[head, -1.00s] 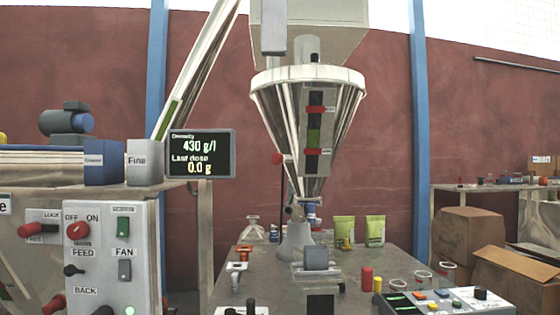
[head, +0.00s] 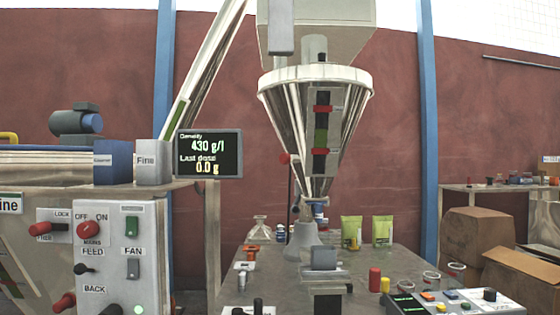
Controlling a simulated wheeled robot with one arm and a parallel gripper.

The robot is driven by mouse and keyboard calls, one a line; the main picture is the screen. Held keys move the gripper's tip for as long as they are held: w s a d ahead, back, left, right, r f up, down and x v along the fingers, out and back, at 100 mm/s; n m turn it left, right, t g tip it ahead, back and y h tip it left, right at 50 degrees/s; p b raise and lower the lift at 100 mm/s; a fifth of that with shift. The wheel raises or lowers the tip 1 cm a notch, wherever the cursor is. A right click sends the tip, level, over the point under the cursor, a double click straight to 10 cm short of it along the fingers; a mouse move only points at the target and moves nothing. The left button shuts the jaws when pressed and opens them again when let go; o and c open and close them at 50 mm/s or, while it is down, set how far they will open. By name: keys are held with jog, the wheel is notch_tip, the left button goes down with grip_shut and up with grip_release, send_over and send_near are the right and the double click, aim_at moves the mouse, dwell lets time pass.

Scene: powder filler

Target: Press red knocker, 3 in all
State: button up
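A display (head: 209,170) to the left of the cone reads density 430 g/l and last dose 0.0 g.
A control panel (head: 150,270) with switches and red knobs stands at the left front. A grey table (head: 285,290) below the cone holds a flask (head: 261,229), green-white pouches (head: 383,231) and a button box (head: 465,305). Cardboard boxes (head: 480,240) stand at right.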

grip_shut()
dwell(1.4)
